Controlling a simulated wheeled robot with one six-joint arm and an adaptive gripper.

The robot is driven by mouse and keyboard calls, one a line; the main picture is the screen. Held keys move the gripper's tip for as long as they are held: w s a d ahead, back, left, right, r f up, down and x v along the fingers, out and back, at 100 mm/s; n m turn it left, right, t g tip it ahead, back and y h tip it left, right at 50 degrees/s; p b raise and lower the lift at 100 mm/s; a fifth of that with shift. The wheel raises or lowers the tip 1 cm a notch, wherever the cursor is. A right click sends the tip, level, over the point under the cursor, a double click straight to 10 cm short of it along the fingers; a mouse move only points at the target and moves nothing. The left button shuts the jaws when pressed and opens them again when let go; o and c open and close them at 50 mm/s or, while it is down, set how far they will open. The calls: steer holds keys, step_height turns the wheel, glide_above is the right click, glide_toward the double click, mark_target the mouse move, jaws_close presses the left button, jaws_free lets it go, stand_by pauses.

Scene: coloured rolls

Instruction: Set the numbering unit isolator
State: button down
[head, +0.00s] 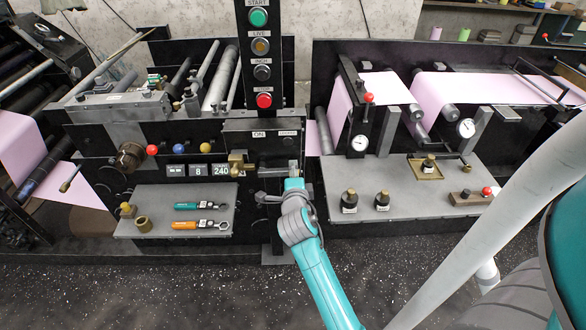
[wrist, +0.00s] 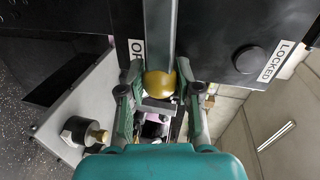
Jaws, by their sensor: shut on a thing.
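In the wrist view that label reads LOCKED (wrist: 278,60). A grey bar handle (wrist: 160,40) runs down the middle of the wrist view, with a rounded brass end (wrist: 159,83) between my fingers. My gripper (wrist: 160,97) is shut on the handle near this end. In the head view my gripper (head: 277,196) is just below the box and hides part of the handle. Another label beside the bar is partly hidden.
A brass block (head: 238,163) sits left of the isolator. A grey shelf (head: 160,222) at left holds a teal tool (head: 200,206) and an orange tool (head: 200,225). A right shelf (head: 400,170) holds black knobs (head: 349,200). A button column (head: 263,60) rises above.

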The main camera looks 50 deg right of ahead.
steer(key=shift+f, duration=0.3)
stand_by(0.4)
steer(key=c, duration=0.8)
jaws_free()
steer(key=shift+m, duration=0.3)
steer(key=shift+o, duration=0.2)
steer(key=v, duration=1.2)
